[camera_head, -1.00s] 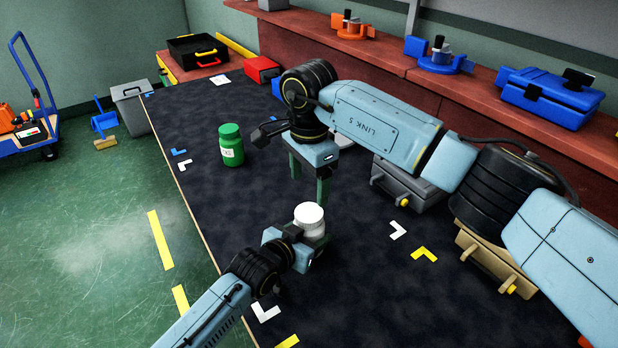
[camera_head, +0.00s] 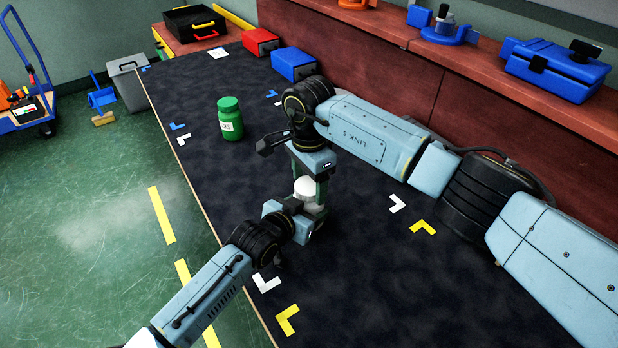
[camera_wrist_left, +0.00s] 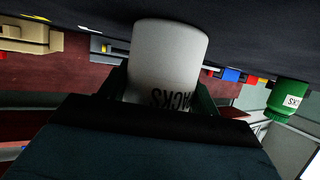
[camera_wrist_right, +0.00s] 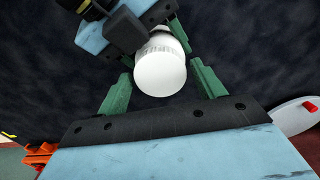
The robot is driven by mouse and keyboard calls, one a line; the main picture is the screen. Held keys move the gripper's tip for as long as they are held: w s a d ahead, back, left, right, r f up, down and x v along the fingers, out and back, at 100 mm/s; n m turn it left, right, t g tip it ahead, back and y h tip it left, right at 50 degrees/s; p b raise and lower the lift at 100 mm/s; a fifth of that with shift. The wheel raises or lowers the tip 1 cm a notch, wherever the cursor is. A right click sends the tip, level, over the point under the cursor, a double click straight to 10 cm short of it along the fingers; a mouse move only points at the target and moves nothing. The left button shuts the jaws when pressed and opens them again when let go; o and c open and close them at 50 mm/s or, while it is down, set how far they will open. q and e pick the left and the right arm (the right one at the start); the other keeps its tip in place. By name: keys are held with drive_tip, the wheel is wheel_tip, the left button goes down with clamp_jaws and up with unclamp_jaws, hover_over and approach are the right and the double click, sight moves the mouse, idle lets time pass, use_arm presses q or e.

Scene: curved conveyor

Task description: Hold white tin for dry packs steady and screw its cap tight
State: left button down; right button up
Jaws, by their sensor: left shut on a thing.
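The white tin (camera_head: 306,187) stands upright in my left gripper (camera_head: 304,214), whose fingers are closed around its body. In the left wrist view the tin (camera_wrist_left: 168,55) fills the space between the fingers, with part of a "PACKS" label showing. My right gripper (camera_head: 312,176) points down from above at the tin's top. In the right wrist view its fingers (camera_wrist_right: 160,78) are apart, one on each side of the round white cap (camera_wrist_right: 160,74), with gaps visible. The cap's seat on the tin is hard to judge.
A green tin (camera_head: 229,120) stands upright on the dark table (camera_head: 370,290), left of my grippers. Red (camera_head: 260,42) and blue (camera_head: 294,65) boxes stand at the table's back edge. White and yellow corner marks lie on the table. The near right table is clear.

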drive_tip(key=c, duration=0.8)
drive_tip(key=shift+m, duration=1.7)
drive_tip(key=shift+c, duration=0.3)
drive_tip(key=o, duration=1.1)
drive_tip(key=shift+r, duration=2.3)
drive_tip(key=shift+c, duration=0.4)
